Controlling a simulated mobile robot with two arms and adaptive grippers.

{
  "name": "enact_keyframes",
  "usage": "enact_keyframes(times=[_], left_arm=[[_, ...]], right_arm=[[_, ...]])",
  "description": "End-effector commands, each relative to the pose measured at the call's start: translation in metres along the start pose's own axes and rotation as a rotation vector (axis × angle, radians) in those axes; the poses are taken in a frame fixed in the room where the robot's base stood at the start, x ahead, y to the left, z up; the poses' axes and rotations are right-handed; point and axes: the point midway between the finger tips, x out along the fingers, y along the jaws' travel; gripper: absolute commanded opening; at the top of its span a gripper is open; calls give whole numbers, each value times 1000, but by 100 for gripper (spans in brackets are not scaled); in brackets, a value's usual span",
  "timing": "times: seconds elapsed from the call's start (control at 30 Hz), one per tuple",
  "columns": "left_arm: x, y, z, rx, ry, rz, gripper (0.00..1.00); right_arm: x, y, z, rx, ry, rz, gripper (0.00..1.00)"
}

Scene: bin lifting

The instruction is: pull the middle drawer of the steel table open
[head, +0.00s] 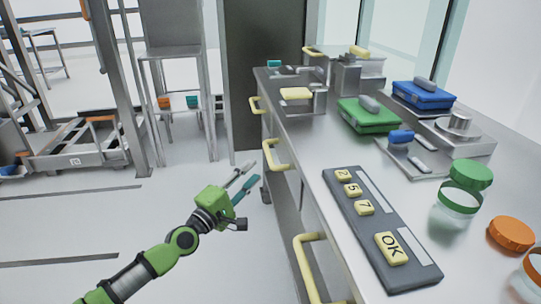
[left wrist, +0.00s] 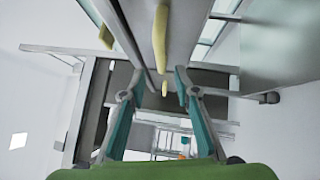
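The steel table (head: 316,146) runs along the right of the head view. Its front face carries yellow drawer handles: a near one (head: 309,265), a middle one (head: 274,157) and a far one (head: 256,105). The middle drawer looks flush with the front. My left gripper (head: 250,175), green with teal fingers, is just left of the middle handle, apart from it. In the left wrist view its fingers (left wrist: 155,88) are spread and nothing is between them. That view shows a large yellow handle (left wrist: 160,35) and a smaller one (left wrist: 164,88); which drawers they belong to is unclear. My right gripper is not in view.
On the tabletop are a dark keypad (head: 375,225), a green box (head: 368,117), a blue box (head: 422,96), a scale (head: 458,135) and lidded jars (head: 460,196). A wheeled cart (head: 75,150) stands far left. The floor left of the table is clear.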

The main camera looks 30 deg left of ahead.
Motion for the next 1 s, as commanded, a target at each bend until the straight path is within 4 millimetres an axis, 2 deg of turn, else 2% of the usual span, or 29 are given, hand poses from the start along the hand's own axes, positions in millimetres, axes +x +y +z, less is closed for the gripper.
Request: enact_keyframes(times=[0.03, 0.3, 0.5, 0.7, 0.97, 1.0], left_arm=[[11, 3, 0, -1, 1, 5, 29], [58, 1, 0, 1, 1, 3, 29], [84, -1, 0, 1, 0, 0, 29], [95, -1, 0, 2, 0, 0, 29], [96, -1, 0, 2, -1, -1, 29], [96, -1, 0, 2, -1, -1, 24]], right_arm=[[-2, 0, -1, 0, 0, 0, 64], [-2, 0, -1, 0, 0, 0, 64], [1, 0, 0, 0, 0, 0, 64], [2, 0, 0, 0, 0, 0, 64], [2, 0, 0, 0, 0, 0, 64], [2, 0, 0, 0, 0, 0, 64]])
